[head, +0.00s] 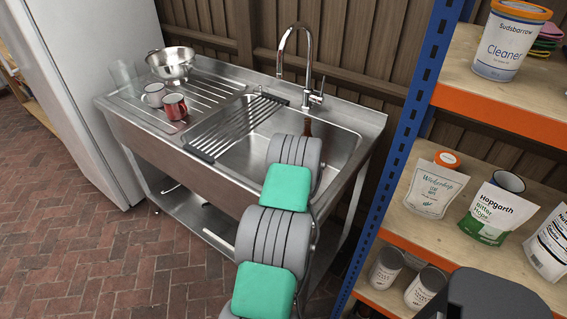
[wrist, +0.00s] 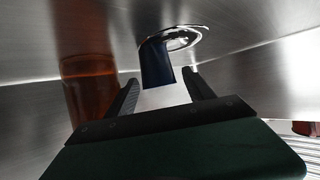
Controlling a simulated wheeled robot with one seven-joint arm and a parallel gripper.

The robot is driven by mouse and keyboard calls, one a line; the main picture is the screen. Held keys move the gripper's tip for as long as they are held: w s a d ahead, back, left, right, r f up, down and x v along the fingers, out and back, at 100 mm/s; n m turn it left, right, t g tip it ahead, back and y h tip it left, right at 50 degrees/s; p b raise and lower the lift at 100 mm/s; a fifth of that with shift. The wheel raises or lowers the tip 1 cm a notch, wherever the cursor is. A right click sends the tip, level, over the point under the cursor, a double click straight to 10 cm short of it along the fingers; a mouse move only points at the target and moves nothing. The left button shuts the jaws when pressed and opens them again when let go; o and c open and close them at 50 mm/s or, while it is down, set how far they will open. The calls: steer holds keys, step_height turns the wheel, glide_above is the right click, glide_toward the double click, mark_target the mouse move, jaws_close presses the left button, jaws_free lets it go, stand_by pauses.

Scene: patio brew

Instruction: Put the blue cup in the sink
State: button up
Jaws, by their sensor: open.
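My gripper (wrist: 160,88) is open inside the sink basin, its two dark fingers apart in the wrist view. A dark blue piece, likely the blue cup (wrist: 157,62), shows just beyond and between the fingertips, beside the round metal drain (wrist: 184,38). I cannot tell its full shape or whether the fingers touch it. In the head view my arm reaches down into the sink (head: 345,150) and hides the gripper and that piece.
A brown amber thing (wrist: 88,90) is beside the left finger; it also shows in the head view (head: 307,128). A roll-up rack (head: 235,125) covers the basin's left part. A red mug (head: 174,106), a white mug (head: 153,94) and a colander (head: 171,62) stand on the drainboard. The tap (head: 310,60) rises behind.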

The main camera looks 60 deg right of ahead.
steer(key=shift+r+p, duration=0.55)
steer(key=shift+r, duration=0.1)
steer(key=shift+s+a+r+p, duration=0.15)
steer(key=shift+r+p, duration=0.1)
steer(key=shift+p, duration=0.1)
steer(key=b+v, duration=0.1)
steer(key=v, duration=0.5)
steer(key=shift+s+a+f, duration=0.1)
steer(key=shift+a, duration=0.05)
steer(key=shift+s+a, duration=0.1)
steer(key=shift+a, duration=0.15)
